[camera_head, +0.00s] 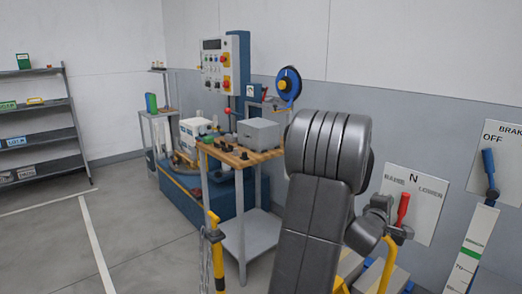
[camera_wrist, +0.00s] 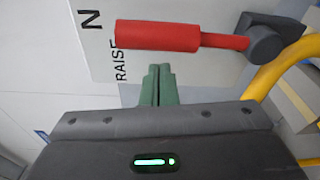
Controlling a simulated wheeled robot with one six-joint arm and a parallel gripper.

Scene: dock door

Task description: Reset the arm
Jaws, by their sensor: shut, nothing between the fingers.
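My gripper (camera_wrist: 159,72) shows in the wrist view as two green fingers pressed together, with nothing between them. Its fingertips lie just below a red lever handle (camera_wrist: 160,35) in the picture, with a small gap between them. The handle's shaft runs right to a dark grey pivot. In the head view my arm (camera_head: 315,215) rises at centre right and bends over at the top. The red lever (camera_head: 403,208) stands roughly upright on its raise/N/lower plate (camera_head: 427,188) to the right of my arm. The fingers cannot be made out in the head view.
A blue lever (camera_head: 488,165) on the brake plate points up near OFF. Yellow rails (camera_head: 385,262) stand close to my arm. Shelves (camera_head: 35,105) stand far left; floor there is clear.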

